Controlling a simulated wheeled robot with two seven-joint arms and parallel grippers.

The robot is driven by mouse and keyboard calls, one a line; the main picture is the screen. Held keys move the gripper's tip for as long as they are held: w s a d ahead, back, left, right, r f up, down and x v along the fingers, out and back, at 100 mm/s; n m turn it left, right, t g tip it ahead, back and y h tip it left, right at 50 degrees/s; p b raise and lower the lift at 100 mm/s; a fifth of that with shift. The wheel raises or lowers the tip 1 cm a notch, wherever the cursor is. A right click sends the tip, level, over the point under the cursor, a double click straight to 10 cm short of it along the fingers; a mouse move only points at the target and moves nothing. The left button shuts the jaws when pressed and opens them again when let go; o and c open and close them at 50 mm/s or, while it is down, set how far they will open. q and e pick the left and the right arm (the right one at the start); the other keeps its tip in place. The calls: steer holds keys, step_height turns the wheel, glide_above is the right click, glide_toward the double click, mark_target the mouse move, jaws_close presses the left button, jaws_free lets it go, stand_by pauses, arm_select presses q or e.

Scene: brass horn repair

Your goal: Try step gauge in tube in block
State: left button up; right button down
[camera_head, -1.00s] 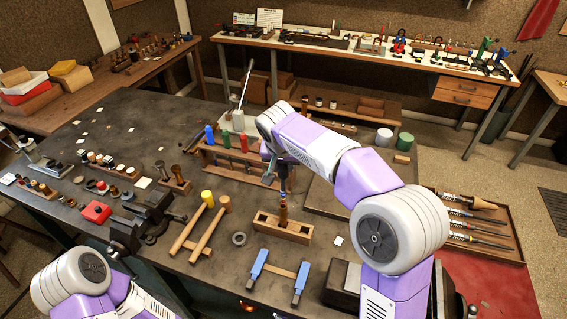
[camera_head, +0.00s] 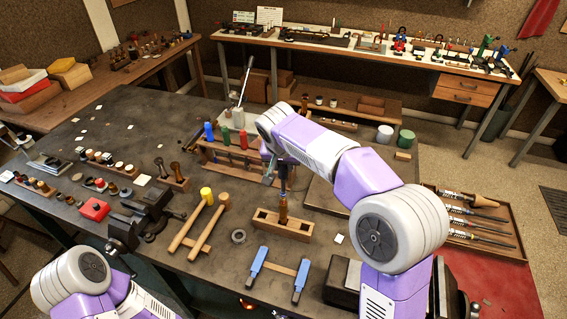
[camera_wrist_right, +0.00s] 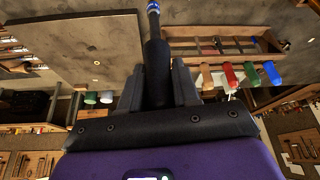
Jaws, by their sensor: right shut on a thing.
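The wooden block (camera_head: 268,219) stands on the dark bench, in front of the tool rack. A brown, copper-toned tube (camera_head: 283,210) stands upright in it. My right gripper (camera_head: 283,170) is above the block, shut on the dark handle of the step gauge (camera_head: 283,187). The gauge points down in line with the tube. Its lower end meets the tube's top, but I cannot tell how deep it goes. In the right wrist view the gauge (camera_wrist_right: 156,70) is between the two fingers, with a blue band near its far end. My left gripper is out of view.
A rack with coloured-handled tools (camera_head: 227,152) stands close behind the block. Two mallets (camera_head: 208,228) and a grey ring (camera_head: 239,237) lie left of it. A blue-ended clamp-like tool (camera_head: 278,268) lies in front. A tray of gauges (camera_head: 512,240) is at the right.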

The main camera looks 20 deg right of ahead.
steer(key=shift+f+b, duration=0.55)
steer(key=shift+f, duration=0.2)
steer(key=shift+r, duration=0.25)
stand_by(0.7)
steer(key=shift+r+p, duration=4.35)
steer(key=shift+r, duration=0.6)
steer(key=shift+f, duration=0.1)
